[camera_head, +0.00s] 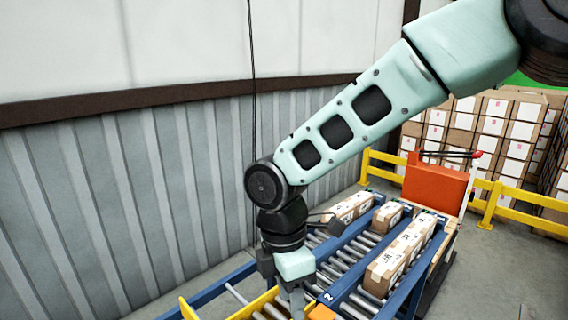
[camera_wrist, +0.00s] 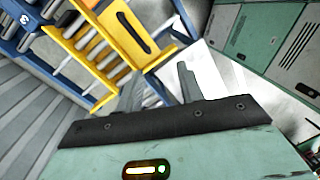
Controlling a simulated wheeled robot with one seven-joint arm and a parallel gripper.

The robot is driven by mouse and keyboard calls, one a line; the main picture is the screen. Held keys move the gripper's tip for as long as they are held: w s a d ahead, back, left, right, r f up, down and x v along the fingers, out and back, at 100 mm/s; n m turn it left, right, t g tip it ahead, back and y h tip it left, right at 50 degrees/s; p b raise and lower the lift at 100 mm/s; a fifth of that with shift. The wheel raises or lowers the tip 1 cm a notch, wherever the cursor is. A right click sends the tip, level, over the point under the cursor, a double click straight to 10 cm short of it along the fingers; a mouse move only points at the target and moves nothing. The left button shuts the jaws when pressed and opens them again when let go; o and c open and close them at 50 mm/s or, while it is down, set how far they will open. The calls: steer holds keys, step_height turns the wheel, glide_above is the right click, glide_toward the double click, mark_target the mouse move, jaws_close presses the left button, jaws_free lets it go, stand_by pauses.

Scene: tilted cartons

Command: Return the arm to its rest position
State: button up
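My arm reaches across the head view from the upper right, with its elbow bent and its lower end pointing down. My gripper (camera_head: 294,298) is over the near end of the roller conveyor, partly cut off by the bottom edge. In the wrist view my gripper (camera_wrist: 158,82) has its two grey fingers apart, with nothing between them. A long carton (camera_head: 398,254) lies on the right lane of the conveyor. A smaller carton (camera_head: 387,216) and another carton (camera_head: 349,206) lie farther back. All are clear of the fingers.
The blue-railed conveyor (camera_head: 338,292) has a yellow frame (camera_head: 252,308) at its near end; the yellow frame (camera_wrist: 98,48) is also in the wrist view. An orange cart (camera_head: 436,187), yellow guard rails (camera_head: 514,197) and stacked boxes (camera_head: 490,130) stand behind. A corrugated wall (camera_head: 110,200) is left.

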steer(key=s+d+r+m+t+y, duration=0.1)
steer(key=s+d+r+m, duration=0.3)
steer(key=s+d+m, duration=0.9)
steer(key=shift+s+m+y, duration=0.4)
steer(key=shift+s+m, duration=0.6)
steer(key=shift+s, duration=0.25)
steer(key=shift+d+r, duration=0.1)
stand_by(0.3)
